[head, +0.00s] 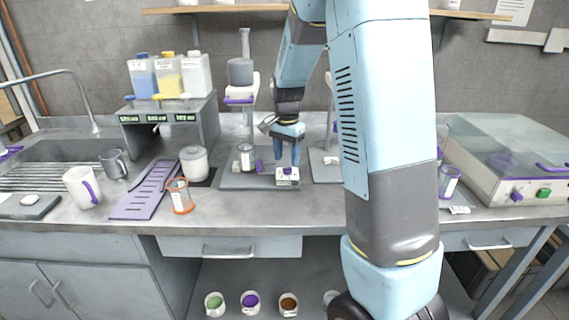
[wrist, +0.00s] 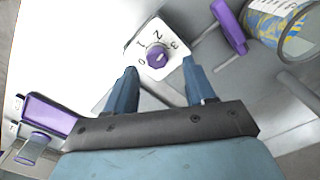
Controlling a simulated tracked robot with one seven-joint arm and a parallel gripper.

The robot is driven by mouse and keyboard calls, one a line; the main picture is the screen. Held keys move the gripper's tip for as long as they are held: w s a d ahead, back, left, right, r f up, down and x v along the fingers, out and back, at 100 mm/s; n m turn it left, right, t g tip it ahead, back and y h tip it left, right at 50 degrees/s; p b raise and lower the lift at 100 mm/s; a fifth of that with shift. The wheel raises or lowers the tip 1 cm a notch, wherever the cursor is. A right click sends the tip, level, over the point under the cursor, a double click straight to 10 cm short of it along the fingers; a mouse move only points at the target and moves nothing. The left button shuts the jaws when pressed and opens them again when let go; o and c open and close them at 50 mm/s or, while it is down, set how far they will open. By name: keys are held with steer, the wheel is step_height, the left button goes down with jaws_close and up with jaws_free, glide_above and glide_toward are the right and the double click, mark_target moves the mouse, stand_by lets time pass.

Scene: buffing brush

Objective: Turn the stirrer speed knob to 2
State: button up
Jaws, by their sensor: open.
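The stirrer speed knob (wrist: 157,56) is purple and sits on a white dial plate (wrist: 150,36) marked 0, 1, 2 and 3. Its pointer is too small to read for certain. In the head view the white control box (head: 287,178) with the knob is at the front right of the stirrer's grey base (head: 236,181). My gripper (head: 287,152) points down just above that box. In the wrist view my gripper (wrist: 159,73) is open and empty, its two fingers apart on either side of the knob's lower side. I see no contact with the knob.
A glass jar (head: 246,158) stands on the base left of the box, near the stirrer column (head: 244,60).

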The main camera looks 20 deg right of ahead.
mark_target(287, 167)
step_height(287, 167, up, 10)
stand_by(0.4)
steer(key=shift+r, duration=0.2)
